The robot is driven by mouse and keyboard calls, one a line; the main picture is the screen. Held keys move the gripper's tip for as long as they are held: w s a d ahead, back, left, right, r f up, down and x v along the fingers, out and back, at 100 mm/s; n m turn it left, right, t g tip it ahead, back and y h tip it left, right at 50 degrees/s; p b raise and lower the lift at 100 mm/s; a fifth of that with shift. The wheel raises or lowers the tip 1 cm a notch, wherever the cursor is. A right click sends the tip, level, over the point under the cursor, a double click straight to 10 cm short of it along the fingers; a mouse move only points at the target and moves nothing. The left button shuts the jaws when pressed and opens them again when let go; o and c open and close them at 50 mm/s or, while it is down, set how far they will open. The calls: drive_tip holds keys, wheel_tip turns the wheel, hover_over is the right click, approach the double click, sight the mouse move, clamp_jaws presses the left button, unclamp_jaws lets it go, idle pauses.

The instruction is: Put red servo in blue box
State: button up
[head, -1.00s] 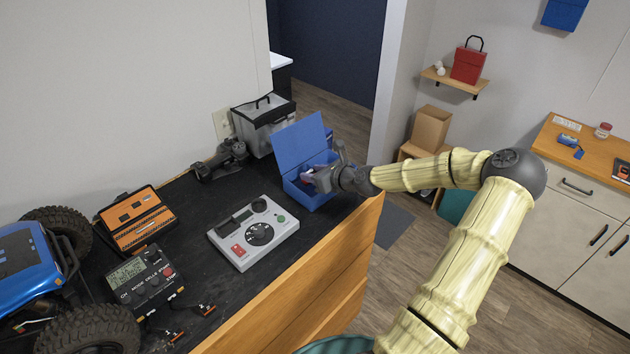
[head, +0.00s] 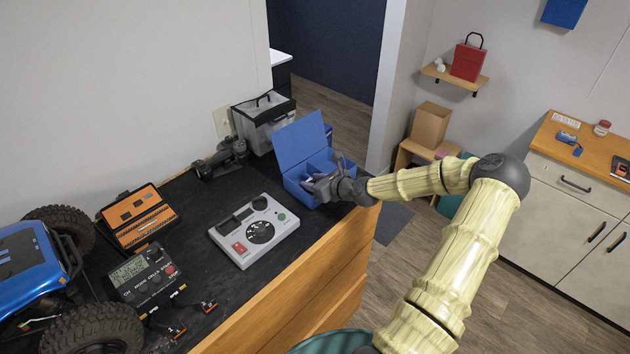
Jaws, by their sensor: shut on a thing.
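The blue box (head: 297,192) stands with its lid up at the far right end of the black worktop. It has compartments inside. My gripper (head: 314,184) is tilted down at the box's front opening, with its fingertips over or inside the box. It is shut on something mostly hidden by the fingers. A small purplish patch shows by the fingertips. I cannot make out whether the held thing is the red servo, and no servo shows clearly elsewhere.
A grey device (head: 254,230) with a dial and a red patch lies left of the box. An orange-black case (head: 138,217), a black meter (head: 147,276) and a blue crawler (head: 30,262) are further left. A clear bin (head: 265,122) stands behind the box.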

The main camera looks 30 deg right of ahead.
drive_tip(key=o, duration=0.7)
drive_tip(key=shift+d, duration=0.1)
drive_tip(key=shift+r, duration=0.1)
drive_tip(key=b+v, duration=0.3)
drive_tip(key=v, duration=0.9)
